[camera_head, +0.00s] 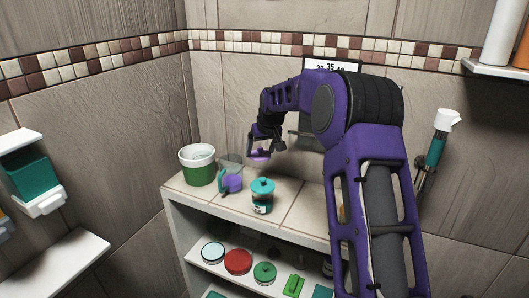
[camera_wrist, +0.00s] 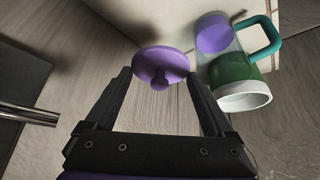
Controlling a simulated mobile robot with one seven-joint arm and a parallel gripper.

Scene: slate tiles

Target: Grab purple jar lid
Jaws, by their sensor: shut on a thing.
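The purple jar lid (camera_wrist: 160,62) is a round disc with a small knob, seen between my fingertips in the wrist view. My gripper (camera_wrist: 158,74) is shut on it, with one finger at each side of the disc. In the head view, my gripper (camera_head: 264,145) holds the lid (camera_head: 259,154) in the air above the back of the shelf top. The lid appears clear of the surface. A teal-lidded jar (camera_head: 262,196) stands on the shelf top below and in front of it.
A green bucket with a white rim (camera_head: 197,166) and a clear jug with a purple part (camera_head: 230,178) stand left on the shelf top (camera_head: 290,212). Red (camera_head: 238,261) and green (camera_head: 264,272) lids lie on the shelf below. The tiled wall (camera_head: 225,105) is close behind.

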